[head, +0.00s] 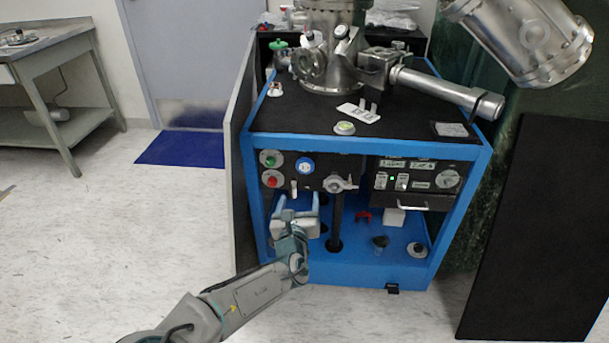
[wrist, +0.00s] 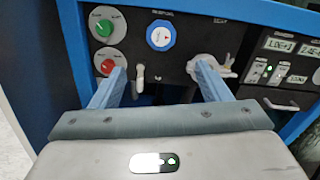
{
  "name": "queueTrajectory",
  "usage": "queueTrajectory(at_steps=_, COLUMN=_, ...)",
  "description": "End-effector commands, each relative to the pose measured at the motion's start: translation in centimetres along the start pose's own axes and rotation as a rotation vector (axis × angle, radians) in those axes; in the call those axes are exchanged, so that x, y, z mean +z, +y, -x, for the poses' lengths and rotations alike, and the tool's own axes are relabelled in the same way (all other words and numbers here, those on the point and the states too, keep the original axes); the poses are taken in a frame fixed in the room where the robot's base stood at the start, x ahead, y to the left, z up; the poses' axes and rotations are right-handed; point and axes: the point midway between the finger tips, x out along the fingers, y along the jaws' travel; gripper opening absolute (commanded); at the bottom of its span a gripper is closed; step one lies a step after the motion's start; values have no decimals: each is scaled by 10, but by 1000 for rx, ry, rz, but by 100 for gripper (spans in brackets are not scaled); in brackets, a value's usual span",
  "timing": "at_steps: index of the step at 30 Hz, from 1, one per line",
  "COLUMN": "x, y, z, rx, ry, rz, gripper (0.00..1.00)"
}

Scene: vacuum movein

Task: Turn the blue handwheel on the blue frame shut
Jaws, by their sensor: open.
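The blue frame (head: 258,200) stands ahead with a black panel across its front. A round blue-rimmed piece with a white face (head: 305,166) sits on that panel, the only blue wheel-like thing I see; whether it is a handwheel or a dial I cannot tell. It also shows in the wrist view (wrist: 152,25), above the gap between my fingers. My gripper (head: 299,201) is open and empty before the panel, below the blue piece and apart from it. In the wrist view, my two blue fingers (wrist: 160,76) point at the panel.
Green (wrist: 104,27) and red (wrist: 107,67) knobs sit left of the blue piece. A small metal lever (wrist: 139,78) shows between my fingers. A metal valve handle (wrist: 217,66) is close to the right fingertip. A black upright pipe (head: 336,220) stands below it.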

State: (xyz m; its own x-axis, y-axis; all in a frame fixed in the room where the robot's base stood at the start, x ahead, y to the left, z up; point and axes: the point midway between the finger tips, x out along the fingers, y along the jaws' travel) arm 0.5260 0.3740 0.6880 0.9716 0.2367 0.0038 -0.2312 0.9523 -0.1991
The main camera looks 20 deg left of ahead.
Motion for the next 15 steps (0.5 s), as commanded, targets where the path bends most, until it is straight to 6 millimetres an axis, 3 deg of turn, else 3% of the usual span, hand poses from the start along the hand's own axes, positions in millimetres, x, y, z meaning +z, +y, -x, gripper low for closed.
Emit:
queueTrajectory(at_steps=5, x=-1, y=-2, z=-23, rx=-4, ry=1, rz=-4, gripper=70)
queueTrajectory(at_steps=15, x=-2, y=-2, z=-86, rx=-5, ry=2, rz=-6, gripper=70)
